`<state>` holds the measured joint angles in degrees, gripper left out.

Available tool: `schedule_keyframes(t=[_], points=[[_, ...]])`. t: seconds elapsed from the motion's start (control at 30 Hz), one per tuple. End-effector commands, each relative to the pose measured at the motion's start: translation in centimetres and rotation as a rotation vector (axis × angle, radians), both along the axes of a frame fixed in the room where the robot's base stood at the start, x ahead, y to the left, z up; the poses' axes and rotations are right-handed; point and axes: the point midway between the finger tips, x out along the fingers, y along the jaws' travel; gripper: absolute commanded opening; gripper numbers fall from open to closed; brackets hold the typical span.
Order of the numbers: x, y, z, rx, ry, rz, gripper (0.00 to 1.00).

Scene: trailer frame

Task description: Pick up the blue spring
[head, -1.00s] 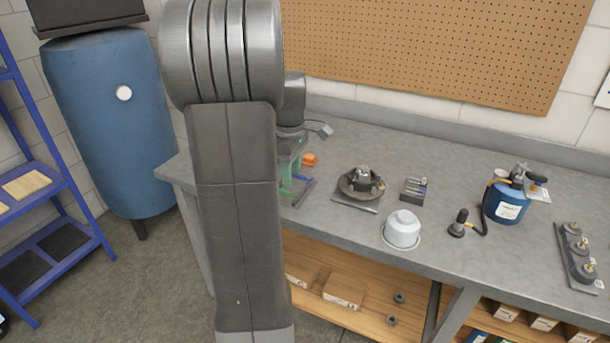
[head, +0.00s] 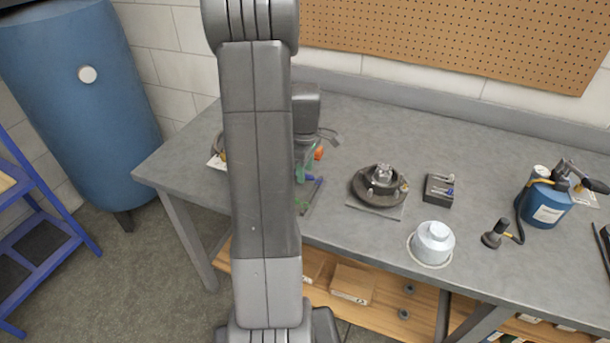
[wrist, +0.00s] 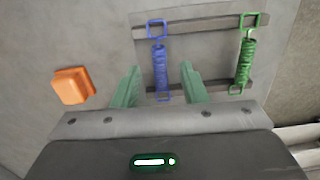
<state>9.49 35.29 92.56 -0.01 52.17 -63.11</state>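The blue spring (wrist: 161,68) lies in the wrist view on a grey board with dark bars, with a loop at its far end. My gripper (wrist: 160,80) is open, its two green fingers on either side of the spring's lower part. A green spring (wrist: 244,62) lies on the same board to the right of the fingers. In the head view the blue spring (head: 317,185) shows small beside my arm, and my gripper (head: 302,174) is mostly hidden behind the arm.
An orange block (wrist: 72,86) lies left of the fingers.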

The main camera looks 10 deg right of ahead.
Motion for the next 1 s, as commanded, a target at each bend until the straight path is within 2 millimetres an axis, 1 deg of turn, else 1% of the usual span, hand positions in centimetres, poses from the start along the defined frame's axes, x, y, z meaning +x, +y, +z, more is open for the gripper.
schedule_keyframes(t=[0.1, 0.27, 0.37, 0.4, 0.47, 0.5, 0.8, 0.87, 0.97, 1.0], points=[[0.0, 0.0, -0.5, 0.0, 0.0, 0.0, 0.39], [0.0, 0.0, -0.5, 0.0, 0.0, 0.0, 0.39], [0.0, 0.0, -0.4, 0.0, 0.0, 0.0, 0.21], [0.0, 0.0, -0.4, 0.0, 0.0, 0.0, 0.13], [0.0, 0.0, -0.4, -0.001, -0.001, 0.0, 0.02], [0.0, 0.0, -0.4, -0.001, -0.001, 0.0, 0.0], [0.1, 0.0, -0.2, 0.0, -0.002, 0.0, 0.0], [0.1, 0.0, 0.4, -0.001, -0.004, 0.0, 0.0], [0.1, 0.0, 1.9, -0.001, -0.006, 0.0, 0.0], [0.1, 0.0, 2.7, -0.001, -0.007, 0.0, 0.0]])
